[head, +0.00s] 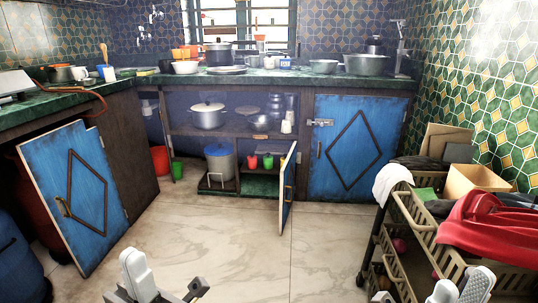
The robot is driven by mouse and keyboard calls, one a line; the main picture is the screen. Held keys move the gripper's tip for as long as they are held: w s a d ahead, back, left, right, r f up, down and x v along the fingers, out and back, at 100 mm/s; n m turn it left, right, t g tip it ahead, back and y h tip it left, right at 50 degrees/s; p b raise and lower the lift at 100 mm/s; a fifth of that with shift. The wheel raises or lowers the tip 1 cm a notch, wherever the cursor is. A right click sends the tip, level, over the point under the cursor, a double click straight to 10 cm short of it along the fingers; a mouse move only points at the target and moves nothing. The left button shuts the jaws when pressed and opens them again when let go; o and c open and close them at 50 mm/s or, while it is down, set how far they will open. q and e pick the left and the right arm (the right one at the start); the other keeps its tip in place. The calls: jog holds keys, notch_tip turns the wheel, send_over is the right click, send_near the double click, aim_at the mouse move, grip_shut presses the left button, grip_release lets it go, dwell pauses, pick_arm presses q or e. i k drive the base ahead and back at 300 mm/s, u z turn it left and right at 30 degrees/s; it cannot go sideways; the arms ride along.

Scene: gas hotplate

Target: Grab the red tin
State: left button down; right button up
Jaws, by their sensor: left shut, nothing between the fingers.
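Two small bright containers stand side by side in the open lower cabinet at the back. My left gripper (168,291) is low at the front left, shut and empty, far from the cabinet. My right gripper (460,290) is at the bottom right by the cart, partly cut off; its jaw opening is unclear.
A narrow open door (287,187) juts out right of the tins; a large pot (220,161) stands to their left. A wheeled cart (412,215) with cloths and a box stands at the right. Another blue door (70,195) hangs open at the left. The middle floor is clear.

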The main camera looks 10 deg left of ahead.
aim_at(251, 165)
jog(key=k, duration=0.65)
jog(key=u, duration=0.6)
jog(key=i, duration=1.65)
jog(key=z, duration=0.6)
